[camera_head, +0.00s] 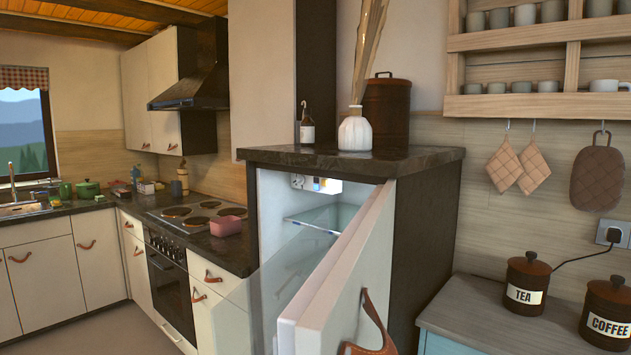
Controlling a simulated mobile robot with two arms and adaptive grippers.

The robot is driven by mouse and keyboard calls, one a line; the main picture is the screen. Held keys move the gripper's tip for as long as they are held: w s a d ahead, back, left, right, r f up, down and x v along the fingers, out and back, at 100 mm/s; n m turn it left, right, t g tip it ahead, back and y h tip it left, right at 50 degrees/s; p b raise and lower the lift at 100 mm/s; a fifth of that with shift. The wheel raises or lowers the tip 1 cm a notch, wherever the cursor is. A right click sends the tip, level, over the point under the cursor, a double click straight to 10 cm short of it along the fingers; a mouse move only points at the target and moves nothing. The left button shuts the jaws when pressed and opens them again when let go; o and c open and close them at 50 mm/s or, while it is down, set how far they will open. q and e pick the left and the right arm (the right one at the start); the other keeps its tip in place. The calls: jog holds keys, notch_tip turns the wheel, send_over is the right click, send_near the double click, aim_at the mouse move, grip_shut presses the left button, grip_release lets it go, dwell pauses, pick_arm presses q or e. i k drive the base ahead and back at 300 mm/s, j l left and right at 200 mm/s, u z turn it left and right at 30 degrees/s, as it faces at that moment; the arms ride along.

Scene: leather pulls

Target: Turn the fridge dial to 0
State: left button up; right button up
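The fridge (270,215) stands under a dark counter in the middle of the head view. Its white door (345,250) is swung open toward me, with a brown leather pull (375,325) on its outer face. A small round white dial (297,181) shows inside at the upper left, just under the counter top. Its marks are too small to read. A glass shelf (318,219) lies below it. The door hides the right part of the interior. Neither of my grippers is in view.
A white vase (355,130), a soap bottle (307,128) and a brown canister (387,112) stand on the fridge counter. A stove (195,213) is to the left. TEA (526,283) and COFFEE (607,313) canisters stand on the right cabinet. Some floor shows at lower left.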

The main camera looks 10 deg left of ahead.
aim_at(301, 179)
jog(key=i+j, duration=0.15)
jog(key=j, duration=0.2)
jog(key=i+j+z, duration=0.1)
jog(key=j, duration=0.25)
jog(key=i+j, duration=0.15)
jog(key=j, duration=0.2)
jog(key=i+j, duration=0.1)
jog(key=j, duration=0.25)
jog(key=i+j+z, duration=0.1)
jog(key=j, duration=0.25)
jog(key=i+j, duration=0.15)
jog(key=j, duration=0.2)
